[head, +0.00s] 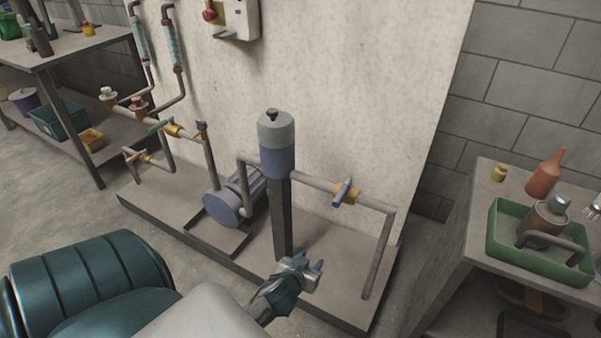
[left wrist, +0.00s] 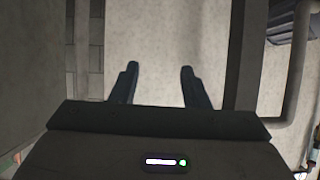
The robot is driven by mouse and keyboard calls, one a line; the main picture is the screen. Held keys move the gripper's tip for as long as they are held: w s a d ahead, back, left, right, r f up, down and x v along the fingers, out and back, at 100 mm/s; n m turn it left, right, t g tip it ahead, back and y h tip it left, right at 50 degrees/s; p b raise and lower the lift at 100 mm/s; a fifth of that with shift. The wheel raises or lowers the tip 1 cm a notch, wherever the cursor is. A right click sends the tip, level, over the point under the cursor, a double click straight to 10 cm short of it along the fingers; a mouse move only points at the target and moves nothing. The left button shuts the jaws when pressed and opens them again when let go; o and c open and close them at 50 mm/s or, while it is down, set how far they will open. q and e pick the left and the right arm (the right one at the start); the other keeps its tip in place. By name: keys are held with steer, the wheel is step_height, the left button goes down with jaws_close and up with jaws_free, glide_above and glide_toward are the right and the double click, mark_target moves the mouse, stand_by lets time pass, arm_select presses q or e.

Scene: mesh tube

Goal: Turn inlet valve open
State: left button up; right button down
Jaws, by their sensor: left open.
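A blue-handled valve (head: 343,192) with a brass body sits on the pipe right of the grey-and-blue cylinder. Its handle lies across the pipe. I see no label telling which is the inlet valve. My left gripper (head: 303,268) is open and empty, low in front of the cylinder's post, apart from every valve. Its two fingers show in the left wrist view (left wrist: 158,82) with nothing between them. My right gripper is not in view.
A blue pump (head: 228,204) and the upright cylinder (head: 277,140) stand on a low plinth (head: 330,302) against a pale wall panel. A bench at right holds a green tray (head: 499,252) and an orange bottle (head: 546,172). A shelf (head: 95,39) stands at left.

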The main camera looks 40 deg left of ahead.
arm_select(q)
steer(key=s+f+g+p, duration=0.2)
steer(key=s+f, duration=0.1)
steer(key=f, duration=0.3)
steer(key=shift+s+f+m, duration=0.2)
steer(key=shift+s+m, duration=0.05)
steer(key=shift+m, duration=0.05)
steer(key=shift+c, duration=0.2)
